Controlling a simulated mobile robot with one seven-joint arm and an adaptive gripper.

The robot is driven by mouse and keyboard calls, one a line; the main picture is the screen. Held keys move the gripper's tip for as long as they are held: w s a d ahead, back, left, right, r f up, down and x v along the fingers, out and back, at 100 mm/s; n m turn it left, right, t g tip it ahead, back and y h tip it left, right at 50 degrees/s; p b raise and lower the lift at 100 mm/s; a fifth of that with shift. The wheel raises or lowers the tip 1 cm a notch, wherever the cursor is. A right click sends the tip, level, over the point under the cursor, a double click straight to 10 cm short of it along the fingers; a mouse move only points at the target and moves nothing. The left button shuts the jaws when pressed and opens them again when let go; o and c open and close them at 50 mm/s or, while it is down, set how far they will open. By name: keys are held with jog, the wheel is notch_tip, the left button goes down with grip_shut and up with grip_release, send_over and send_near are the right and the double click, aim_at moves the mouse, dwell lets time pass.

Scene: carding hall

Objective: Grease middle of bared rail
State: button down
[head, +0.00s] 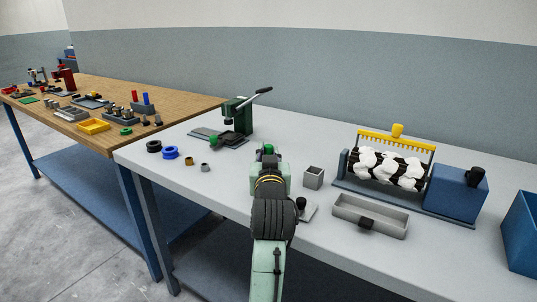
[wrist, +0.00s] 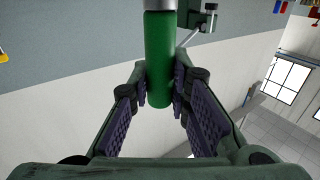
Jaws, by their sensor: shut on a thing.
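My gripper (wrist: 163,82) is shut on a green cylindrical handle (wrist: 158,50), with both pads against its sides. A grey metal part continues from the handle at the top edge of the wrist view, and its far end is out of the frame. In the head view my gripper (head: 268,156) is above the grey table, with a little of the green handle showing at its tip. I cannot clearly make out a bared rail. A dark, flat base plate (head: 204,132) with a green block (head: 228,138) lies behind and left of my gripper, beside a green lever press (head: 236,117).
The grey table (head: 218,178) holds black, blue and small rings at left. Right of my gripper are a small grey box (head: 314,177), an open grey tray (head: 370,216) and a roller machine with a yellow comb (head: 398,139). My arm hides part of the front.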

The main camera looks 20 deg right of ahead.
dwell(0.4)
notch_tip(320, 180, up, 7)
jog(key=p, duration=0.6)
jog(key=shift+f, duration=0.1)
dwell(0.7)
